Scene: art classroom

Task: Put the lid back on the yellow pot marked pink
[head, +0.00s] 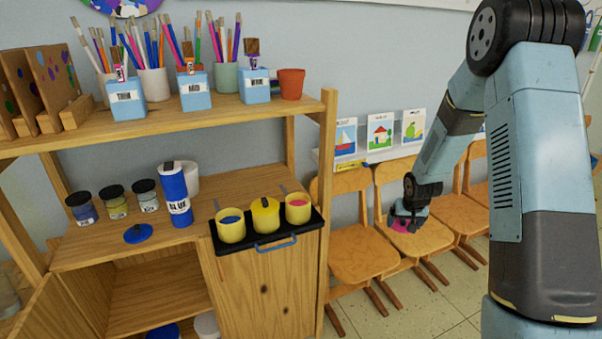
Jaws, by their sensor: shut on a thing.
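A black tray (310,234) with a blue handle stands at the right end of the shelf unit and holds three yellow pots. The right pot (298,214) is open and shows pink paint. The left pot (230,231) is open with blue paint. The middle pot (265,224) has a yellow lid on it. My gripper (405,215) is to the right of the tray, in front of the chairs. It is shut on a pink lid (401,227), which is small and partly hidden by the fingers. Any marks on the pots are too small to read.
A blue glue bottle (176,198), several dark-lidded jars (113,203) and a loose blue lid (138,234) stand left of the tray. The upper shelf (200,114) holds brush pots. The shelf post (327,170) rises behind the tray's right end. Wooden chairs (358,255) line the wall.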

